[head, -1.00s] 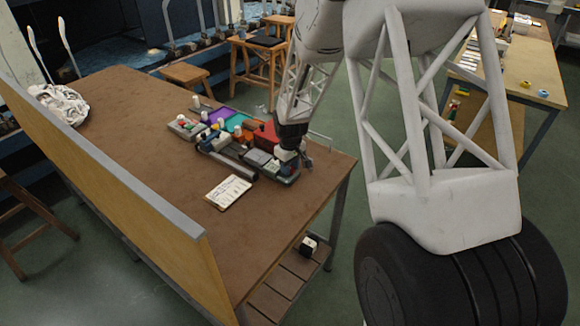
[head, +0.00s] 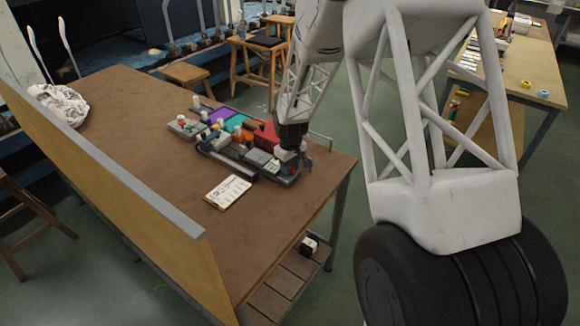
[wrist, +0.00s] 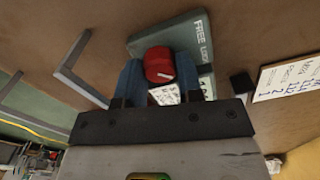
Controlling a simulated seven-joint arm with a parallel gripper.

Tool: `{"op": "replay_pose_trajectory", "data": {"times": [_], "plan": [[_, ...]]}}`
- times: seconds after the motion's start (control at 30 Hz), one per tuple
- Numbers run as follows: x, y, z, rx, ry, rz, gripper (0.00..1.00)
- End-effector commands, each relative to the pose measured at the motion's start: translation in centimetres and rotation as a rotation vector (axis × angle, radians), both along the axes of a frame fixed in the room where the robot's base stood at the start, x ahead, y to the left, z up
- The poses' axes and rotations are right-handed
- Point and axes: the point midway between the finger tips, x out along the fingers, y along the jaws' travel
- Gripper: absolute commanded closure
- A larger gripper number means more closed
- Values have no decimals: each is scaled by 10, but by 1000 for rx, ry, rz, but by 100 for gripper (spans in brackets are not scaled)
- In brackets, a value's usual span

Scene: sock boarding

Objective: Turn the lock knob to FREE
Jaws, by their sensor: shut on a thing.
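The lock knob (wrist: 159,64) is red and round with a white pointer line. It stands on a grey-green plate (wrist: 150,40) lettered FREE and LOCK on its right side. The white line points to the right and slightly down in the wrist view, not toward the word FREE. My gripper (wrist: 160,70) has its blue fingers on either side of the knob and is shut on it. In the head view, my gripper (head: 304,158) is low at the right end of the coloured station; the knob cannot be made out there.
The station (head: 240,140) holds coloured bins and blocks on the brown table (head: 135,150). A written card (head: 228,190) lies in front of it and also shows in the wrist view (wrist: 287,78). A metal bar frame (wrist: 70,75) stands left of the plate. A yellow panel (head: 110,180) borders the table.

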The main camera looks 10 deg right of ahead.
Motion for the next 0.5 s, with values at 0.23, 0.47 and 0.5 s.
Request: {"op": "replay_pose_trajectory", "data": {"times": [0.23, 0.47, 0.5], "plan": [[-1, 1, 0, 0, 1, 0, 60], [0, 0, 0, 0, 0, 0, 56], [0, 0, 0, 0, 0, 0, 56]]}}
